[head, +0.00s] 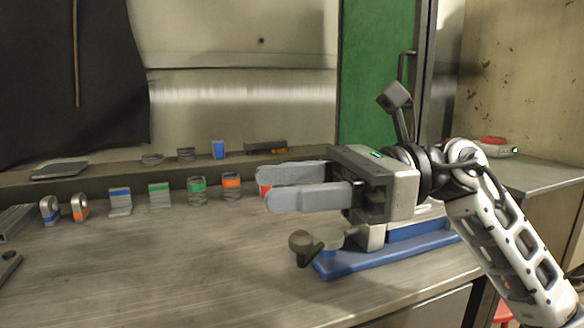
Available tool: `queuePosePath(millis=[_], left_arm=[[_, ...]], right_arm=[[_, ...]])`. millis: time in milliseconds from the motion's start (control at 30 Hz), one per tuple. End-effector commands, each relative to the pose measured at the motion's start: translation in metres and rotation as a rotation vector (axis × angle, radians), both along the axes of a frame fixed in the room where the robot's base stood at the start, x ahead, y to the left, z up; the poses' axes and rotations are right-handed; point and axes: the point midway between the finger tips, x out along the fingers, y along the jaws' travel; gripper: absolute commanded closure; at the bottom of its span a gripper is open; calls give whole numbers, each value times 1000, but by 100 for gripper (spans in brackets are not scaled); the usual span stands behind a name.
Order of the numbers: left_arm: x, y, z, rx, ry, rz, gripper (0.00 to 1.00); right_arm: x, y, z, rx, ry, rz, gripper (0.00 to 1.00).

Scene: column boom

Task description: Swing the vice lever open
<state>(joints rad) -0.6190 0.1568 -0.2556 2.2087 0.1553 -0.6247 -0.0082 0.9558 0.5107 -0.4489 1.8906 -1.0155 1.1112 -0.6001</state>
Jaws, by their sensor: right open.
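The vice sits on a blue base (345,262) on the bench, right of centre. Its lever (301,241) shows as a short dark arm with a round dark knob, sticking out to the left at the front end, beside a grey round part (326,237). My right gripper (264,187) comes in from the right and points left. The gripper and arm hide much of the vice body. My left gripper is not in view.
Several small parts with blue, green and orange bands (159,195) stand in a row along the back of the bench (150,265). More lie on a ledge (110,172) behind. The front left bench is mostly clear. A red-topped device (494,146) stands far right.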

Motion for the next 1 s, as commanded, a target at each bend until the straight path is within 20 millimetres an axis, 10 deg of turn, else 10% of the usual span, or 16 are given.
queuePosePath(millis=[400,800,1000], left_arm=[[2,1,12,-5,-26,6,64],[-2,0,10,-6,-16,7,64],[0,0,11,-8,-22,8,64]], right_arm=[[-76,6,32,-2,-2,1,50],[-85,7,35,-1,2,1,50],[-85,7,35,5,11,4,100]])
